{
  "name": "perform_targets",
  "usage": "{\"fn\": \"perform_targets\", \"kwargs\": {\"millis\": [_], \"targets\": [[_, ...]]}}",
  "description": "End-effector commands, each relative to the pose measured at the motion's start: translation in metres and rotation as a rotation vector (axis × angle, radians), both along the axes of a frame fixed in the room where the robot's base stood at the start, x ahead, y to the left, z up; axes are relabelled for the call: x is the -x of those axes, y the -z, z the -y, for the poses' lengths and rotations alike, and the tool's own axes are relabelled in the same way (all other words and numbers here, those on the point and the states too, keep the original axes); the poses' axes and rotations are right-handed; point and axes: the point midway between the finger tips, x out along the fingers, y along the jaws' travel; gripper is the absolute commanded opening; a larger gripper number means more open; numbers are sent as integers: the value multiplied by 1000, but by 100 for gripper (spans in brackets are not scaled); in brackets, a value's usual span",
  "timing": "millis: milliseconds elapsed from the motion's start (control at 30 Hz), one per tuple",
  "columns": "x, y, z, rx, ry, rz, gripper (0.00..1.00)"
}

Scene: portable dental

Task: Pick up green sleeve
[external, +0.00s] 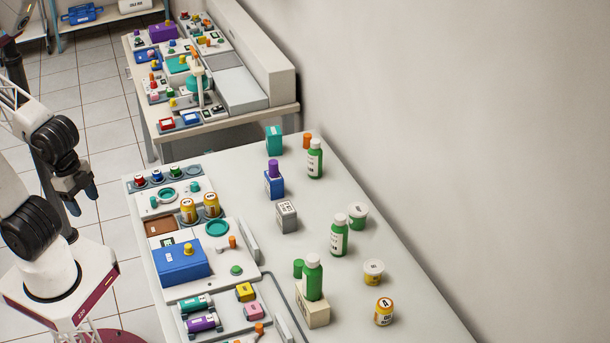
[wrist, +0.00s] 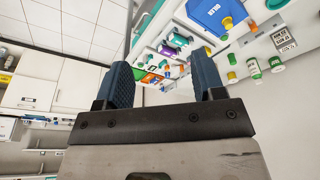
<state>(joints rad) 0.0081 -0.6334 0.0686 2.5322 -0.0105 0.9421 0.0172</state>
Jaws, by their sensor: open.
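That bottle stands on a cream box (external: 312,308). Two more green bottles with white labels stand farther back, one in the middle (external: 339,236) and one at the far end (external: 315,160). My gripper (external: 82,198) is open and empty, left of the table and apart from everything on it. In the wrist view its two blue fingers (wrist: 160,62) are spread, with the table's things seen tilted beyond them.
A blue box (external: 180,262), two orange jars (external: 200,208) and a tray of small tubes (external: 215,308) fill the table's left side. A second cluttered table (external: 225,85) is behind.

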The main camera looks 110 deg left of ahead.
Motion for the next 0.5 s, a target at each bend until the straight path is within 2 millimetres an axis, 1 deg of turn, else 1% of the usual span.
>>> {"fn": "perform_targets", "kwargs": {"millis": [267, 367, 500], "targets": [[-1, 0, -1, -5, 3, -2, 63], [-5, 1, -4, -24, 14, -7, 63], [-17, 4, -14, -82, 51, -28, 63]]}}
